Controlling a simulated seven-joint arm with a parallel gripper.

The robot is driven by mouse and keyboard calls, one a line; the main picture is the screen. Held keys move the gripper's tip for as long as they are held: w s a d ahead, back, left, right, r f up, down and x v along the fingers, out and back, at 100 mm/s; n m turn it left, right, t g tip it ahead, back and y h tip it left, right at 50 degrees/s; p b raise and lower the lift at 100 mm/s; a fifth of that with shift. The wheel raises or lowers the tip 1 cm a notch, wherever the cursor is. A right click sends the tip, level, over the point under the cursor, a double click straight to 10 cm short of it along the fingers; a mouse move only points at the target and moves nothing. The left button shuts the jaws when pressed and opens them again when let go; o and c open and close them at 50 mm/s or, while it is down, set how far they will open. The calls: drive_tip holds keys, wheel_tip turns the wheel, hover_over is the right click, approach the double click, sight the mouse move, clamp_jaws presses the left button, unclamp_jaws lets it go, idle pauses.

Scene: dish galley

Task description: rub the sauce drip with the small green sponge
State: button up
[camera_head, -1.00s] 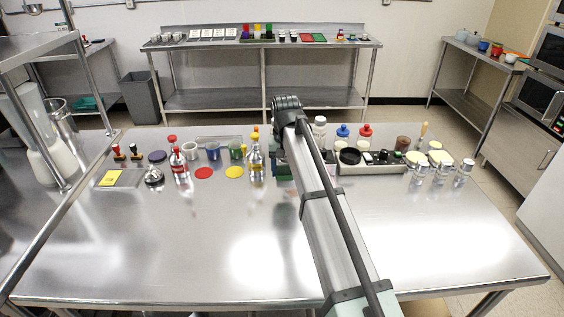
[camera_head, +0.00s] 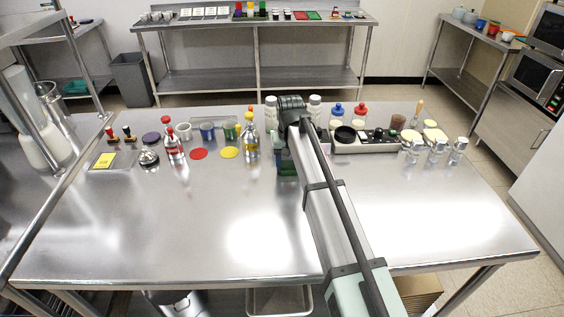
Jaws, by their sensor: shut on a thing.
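My arm reaches forward over the steel table (camera_head: 190,240), and my gripper (camera_head: 287,160) hangs below its far end, mostly behind the arm. Its fingertips are hard to make out. It is shut, with a dark green patch at its lower end that looks like the small green sponge (camera_head: 287,169), close to the tabletop. I cannot make out a sauce drip; the arm covers the table just right of the gripper.
Left of the gripper are a yellow-topped bottle (camera_head: 251,140), a yellow disc (camera_head: 230,152), a red disc (camera_head: 199,153) and a red-topped bottle (camera_head: 172,146). A grey tray (camera_head: 365,149) and several jars stand right. The table's front is clear.

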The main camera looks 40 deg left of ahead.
drive_tip(key=shift+w+d, duration=0.35)
drive_tip(key=shift+s+a+f, duration=0.1)
drive_tip(key=shift+s+a, duration=1.1)
drive_tip(key=shift+a, duration=0.05)
drive_tip(key=shift+s+a, duration=0.15)
drive_tip(key=shift+s, duration=0.05)
drive_tip(key=shift+r, duration=4.05)
